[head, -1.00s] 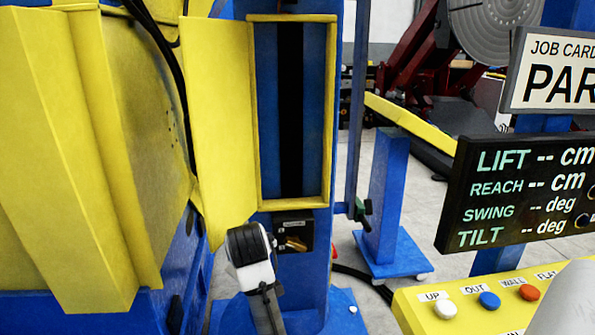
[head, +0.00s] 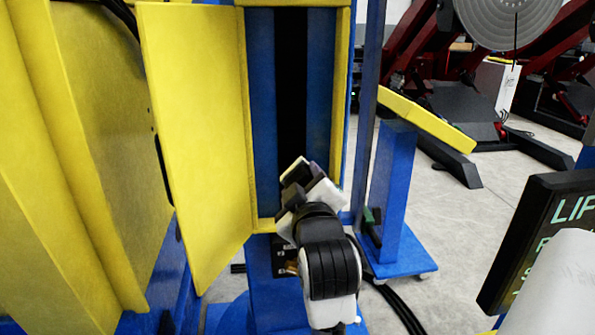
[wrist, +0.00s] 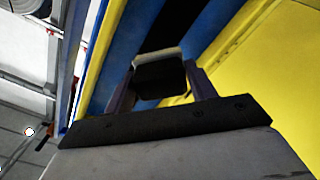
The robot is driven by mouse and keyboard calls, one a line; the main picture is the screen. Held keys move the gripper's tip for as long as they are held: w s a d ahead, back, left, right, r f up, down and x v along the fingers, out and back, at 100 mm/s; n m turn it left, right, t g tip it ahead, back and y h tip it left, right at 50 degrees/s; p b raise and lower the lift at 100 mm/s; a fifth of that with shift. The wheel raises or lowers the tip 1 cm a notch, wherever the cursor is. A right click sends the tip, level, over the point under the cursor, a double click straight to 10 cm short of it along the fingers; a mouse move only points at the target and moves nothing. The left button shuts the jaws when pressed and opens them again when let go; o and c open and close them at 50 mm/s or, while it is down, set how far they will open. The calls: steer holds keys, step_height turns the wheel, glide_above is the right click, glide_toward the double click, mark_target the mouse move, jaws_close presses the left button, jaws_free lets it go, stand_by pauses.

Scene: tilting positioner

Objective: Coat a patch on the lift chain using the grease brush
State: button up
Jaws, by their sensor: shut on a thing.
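The lift chain (head: 291,95) appears as a dark vertical strip inside the open blue column; single links cannot be made out. It also shows as a black band in the wrist view (wrist: 178,22). My gripper (head: 312,182) is in front of the lower part of the column opening. In the wrist view my gripper's two purple fingers (wrist: 160,78) are shut on the grease brush (wrist: 160,74), a dark block with a pale edge. The brush (head: 294,170) points up toward the strip in the head view. Whether it touches the chain cannot be told.
A yellow door (head: 200,130) stands open left of the column, beside yellow panels. A blue post (head: 390,190) stands on the right, with a yellow bar (head: 425,120) above it. A dark display (head: 530,240) is at the right edge. Grey floor lies between.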

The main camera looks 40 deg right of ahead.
steer(key=shift+w+d+r, duration=0.1)
steer(key=shift+w+d, duration=0.2)
steer(key=shift+w, duration=0.25)
steer(key=shift+x, duration=2.6)
